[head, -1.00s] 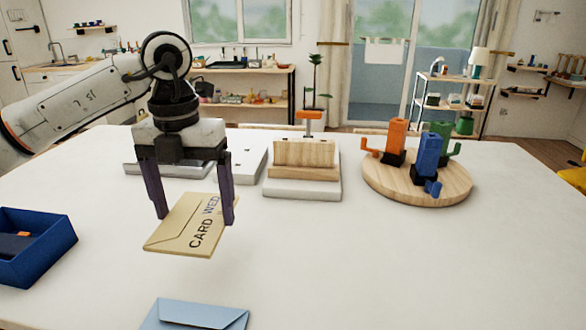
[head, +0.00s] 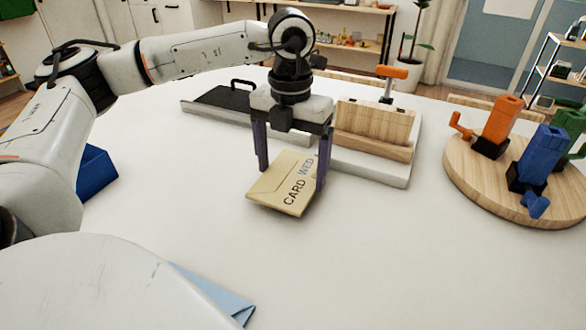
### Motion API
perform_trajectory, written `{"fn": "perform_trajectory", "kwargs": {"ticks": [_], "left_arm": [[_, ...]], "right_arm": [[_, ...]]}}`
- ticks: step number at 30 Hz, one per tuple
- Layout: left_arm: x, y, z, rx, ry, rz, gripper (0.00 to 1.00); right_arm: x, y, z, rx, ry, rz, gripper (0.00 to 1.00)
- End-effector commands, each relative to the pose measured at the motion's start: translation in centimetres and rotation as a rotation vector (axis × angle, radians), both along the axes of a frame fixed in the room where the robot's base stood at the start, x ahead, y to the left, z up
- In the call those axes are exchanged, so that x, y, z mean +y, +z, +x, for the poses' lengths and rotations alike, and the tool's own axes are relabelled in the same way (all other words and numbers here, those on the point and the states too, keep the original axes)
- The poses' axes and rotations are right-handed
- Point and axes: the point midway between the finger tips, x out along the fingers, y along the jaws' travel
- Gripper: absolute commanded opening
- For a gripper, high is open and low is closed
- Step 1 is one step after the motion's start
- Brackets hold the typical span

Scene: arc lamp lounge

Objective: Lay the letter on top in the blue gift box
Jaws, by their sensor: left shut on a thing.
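My left gripper (head: 291,178) is shut on a tan letter (head: 284,183) with dark lettering that includes "CARD". It holds the letter tilted above the white table, one finger at each side. The blue gift box (head: 97,173) stands at the left of the head view. My left arm hides much of it, and its inside does not show. The letter is to the right of the box and apart from it. My right gripper is not in view.
A light blue envelope (head: 222,298) lies at the front, partly hidden. A wooden block (head: 372,130) on a white base stands behind my gripper. A round wooden board (head: 470,190) holds orange, blue and green pieces at right. The front middle of the table (head: 380,260) is clear.

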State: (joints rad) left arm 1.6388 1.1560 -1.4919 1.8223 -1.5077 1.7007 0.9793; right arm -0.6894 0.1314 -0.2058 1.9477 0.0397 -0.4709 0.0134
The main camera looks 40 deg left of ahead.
Motion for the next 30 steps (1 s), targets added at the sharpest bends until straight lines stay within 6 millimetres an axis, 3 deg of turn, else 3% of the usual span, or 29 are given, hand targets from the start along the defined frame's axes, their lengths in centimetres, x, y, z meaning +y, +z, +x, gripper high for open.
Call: {"fn": "perform_trajectory", "kwargs": {"ticks": [4, 16, 17, 19, 30], "left_arm": [[0.0, -1.8, -0.1, 0.002, 0.001, -0.001, 0.60], [0.0, -2.5, 0.0, 0.001, 0.000, 0.000, 0.60], [0.0, -2.4, 0.0, 0.000, 0.000, 0.000, 0.88], [0.0, -2.3, 0.0, 0.000, 0.000, 0.000, 1.00], [0.0, -1.1, 0.1, -0.003, 0.000, -0.001, 1.00]], "right_arm": [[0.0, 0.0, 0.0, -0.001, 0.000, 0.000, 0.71], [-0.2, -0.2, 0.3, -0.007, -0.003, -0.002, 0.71], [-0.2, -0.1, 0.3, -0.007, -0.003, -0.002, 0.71], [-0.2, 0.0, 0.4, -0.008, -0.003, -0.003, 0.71], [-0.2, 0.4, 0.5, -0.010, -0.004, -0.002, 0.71]]}}
